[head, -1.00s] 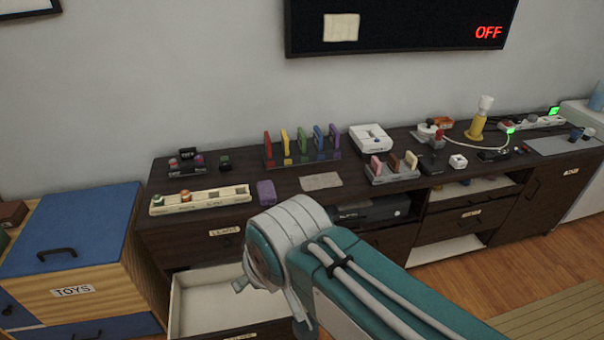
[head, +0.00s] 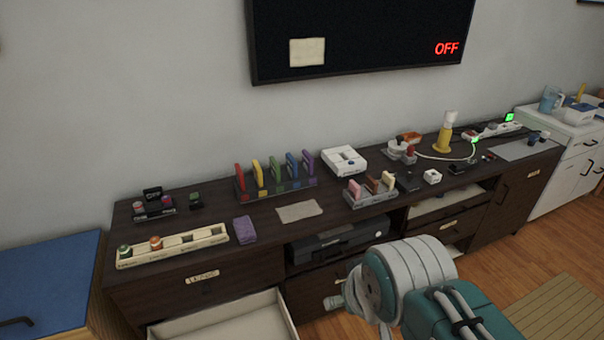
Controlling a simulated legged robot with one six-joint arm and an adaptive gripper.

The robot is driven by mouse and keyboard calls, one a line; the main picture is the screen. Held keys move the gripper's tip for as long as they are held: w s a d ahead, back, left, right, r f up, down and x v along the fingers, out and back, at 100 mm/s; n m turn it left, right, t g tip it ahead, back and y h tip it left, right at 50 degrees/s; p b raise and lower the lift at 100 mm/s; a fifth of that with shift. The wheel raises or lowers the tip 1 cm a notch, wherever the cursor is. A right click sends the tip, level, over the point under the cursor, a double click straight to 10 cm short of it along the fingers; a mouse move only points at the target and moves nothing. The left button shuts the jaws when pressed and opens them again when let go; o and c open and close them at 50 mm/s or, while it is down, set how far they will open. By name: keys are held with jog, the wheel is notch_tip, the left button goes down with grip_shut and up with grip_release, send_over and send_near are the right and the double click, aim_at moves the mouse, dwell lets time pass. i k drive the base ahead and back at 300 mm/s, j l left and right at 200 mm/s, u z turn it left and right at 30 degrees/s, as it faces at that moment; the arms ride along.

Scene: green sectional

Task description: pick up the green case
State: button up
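The green case (head: 276,171) stands upright in a dark rack (head: 265,196) on the dark wooden cabinet. It is in the middle of a row, with a yellow case (head: 259,173) to its left and a blue case (head: 292,166) to its right. A red case (head: 240,178) and a purple case (head: 308,162) stand at the row's ends. My arm shows at the lower right of the head view, in front of the cabinet.
A purple block (head: 244,230), a cream tray (head: 205,238) and a beige cloth (head: 299,211) lie in front of the rack. A white console (head: 344,160) and a grey holder (head: 370,198) stand to its right. An open drawer (head: 240,322) juts out below.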

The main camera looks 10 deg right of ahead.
aim_at(274, 169)
jog(key=l+u, duration=0.15)
jog(key=l, duration=0.4)
jog(key=i+l+u, duration=0.15)
jog(key=l, duration=0.3)
jog(key=i+l+u, duration=0.2)
jog(key=l, duration=0.25)
jog(key=l+u, duration=0.15)
jog(key=l, duration=0.3)
jog(key=i+l+u, duration=0.35)
jog(key=i+l, duration=0.25)
